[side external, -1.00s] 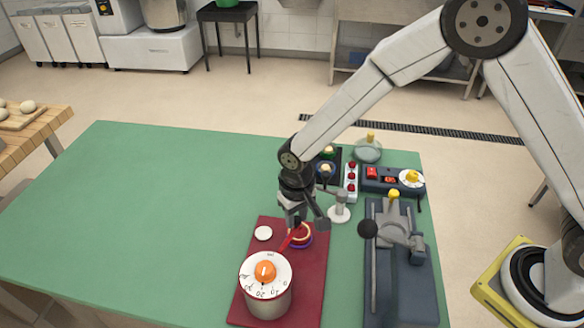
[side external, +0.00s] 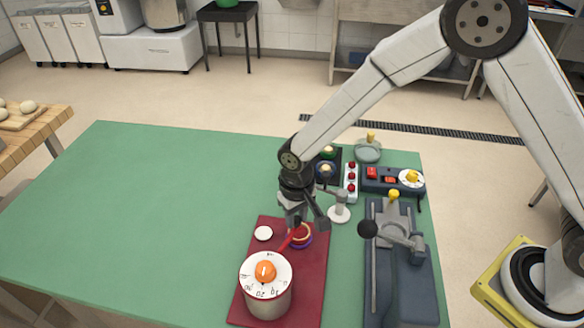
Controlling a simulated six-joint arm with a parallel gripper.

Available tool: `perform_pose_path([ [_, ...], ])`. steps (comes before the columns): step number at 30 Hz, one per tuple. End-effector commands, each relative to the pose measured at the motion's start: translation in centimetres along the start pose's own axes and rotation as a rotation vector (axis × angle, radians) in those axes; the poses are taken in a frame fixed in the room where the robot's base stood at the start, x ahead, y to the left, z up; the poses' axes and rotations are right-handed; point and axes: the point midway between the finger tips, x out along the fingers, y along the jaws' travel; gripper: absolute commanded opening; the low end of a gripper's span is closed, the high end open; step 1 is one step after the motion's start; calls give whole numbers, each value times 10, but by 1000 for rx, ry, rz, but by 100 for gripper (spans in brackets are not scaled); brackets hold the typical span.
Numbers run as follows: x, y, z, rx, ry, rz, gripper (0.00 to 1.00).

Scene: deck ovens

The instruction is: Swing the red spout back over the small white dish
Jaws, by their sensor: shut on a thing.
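The red spout (side external: 285,244) sticks out from behind the white canister (side external: 266,297) with an orange knob and points up and right, toward a purple-rimmed round dish (side external: 302,236). My gripper (side external: 297,224) points down and is shut on the spout near its outer end; the fingers partly hide the spout tip and the dish. The small white dish (side external: 263,233) lies on the red mat (side external: 312,290), to the left of the spout and apart from it.
A white-based post (side external: 339,213), a row of red buttons (side external: 351,178) and a control box (side external: 380,178) stand behind. The green table (side external: 150,220) is clear on the left.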

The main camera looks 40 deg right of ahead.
Motion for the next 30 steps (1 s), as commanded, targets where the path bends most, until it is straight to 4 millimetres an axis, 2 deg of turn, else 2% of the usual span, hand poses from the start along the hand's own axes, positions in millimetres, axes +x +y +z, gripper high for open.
perform_pose_path([
  [20,-1,-1,-2,-18,1,-1,0],
  [30,0,-8,-14,-164,-2,0,0],
])
